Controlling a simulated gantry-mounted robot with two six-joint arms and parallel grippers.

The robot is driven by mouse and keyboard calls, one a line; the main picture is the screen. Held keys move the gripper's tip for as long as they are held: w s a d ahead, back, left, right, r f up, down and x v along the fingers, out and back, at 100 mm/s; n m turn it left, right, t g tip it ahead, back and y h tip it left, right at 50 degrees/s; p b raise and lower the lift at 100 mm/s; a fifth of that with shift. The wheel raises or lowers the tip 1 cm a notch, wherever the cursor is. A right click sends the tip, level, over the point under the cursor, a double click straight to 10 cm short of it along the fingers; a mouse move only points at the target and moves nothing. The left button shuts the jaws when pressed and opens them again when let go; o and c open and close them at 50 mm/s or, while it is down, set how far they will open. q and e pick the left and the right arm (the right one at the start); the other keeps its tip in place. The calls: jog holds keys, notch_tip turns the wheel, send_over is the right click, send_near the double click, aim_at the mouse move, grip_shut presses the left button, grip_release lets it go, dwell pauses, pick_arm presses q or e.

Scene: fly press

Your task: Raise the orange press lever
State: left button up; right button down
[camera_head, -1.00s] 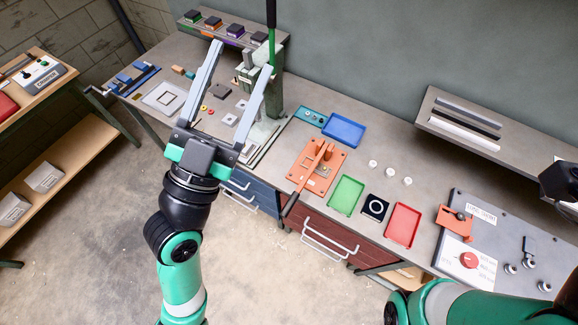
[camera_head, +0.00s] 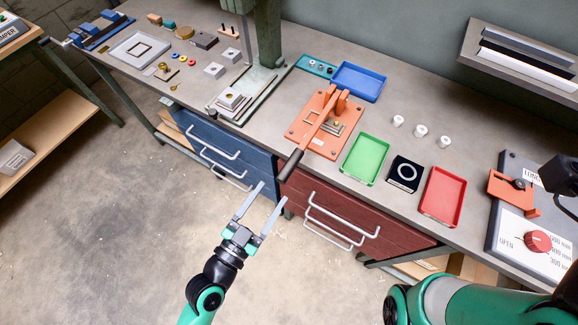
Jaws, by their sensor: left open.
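The orange press (camera_head: 327,121) sits on the workbench, with an orange base plate and a lever. The orange press lever (camera_head: 314,127) slopes down toward the bench's front edge and ends in a dark handle (camera_head: 290,166) that sticks out past the edge. My left gripper (camera_head: 261,196) is open and empty, in front of the drawers, below and left of the handle, apart from it in the picture. My right arm (camera_head: 480,302) shows at the lower right. A dark part at the right edge may belong to it, but its jaws cannot be made out.
Right of the press are a green tray (camera_head: 365,159), a black pad with a white ring (camera_head: 405,174) and a red tray (camera_head: 442,195). A blue tray (camera_head: 358,82) lies behind. Blue drawers (camera_head: 219,143) and red drawers (camera_head: 335,212) with protruding handles face the clear floor.

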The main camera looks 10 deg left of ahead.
pick_arm(q)
send_near(300, 152)
jog(key=x, duration=0.2)
jog(key=f+x, duration=0.1)
jog(key=x, duration=0.2)
jog(key=shift+w+a, duration=0.1)
jog(key=shift+w, duration=0.2)
grip_shut()
dwell(1.0)
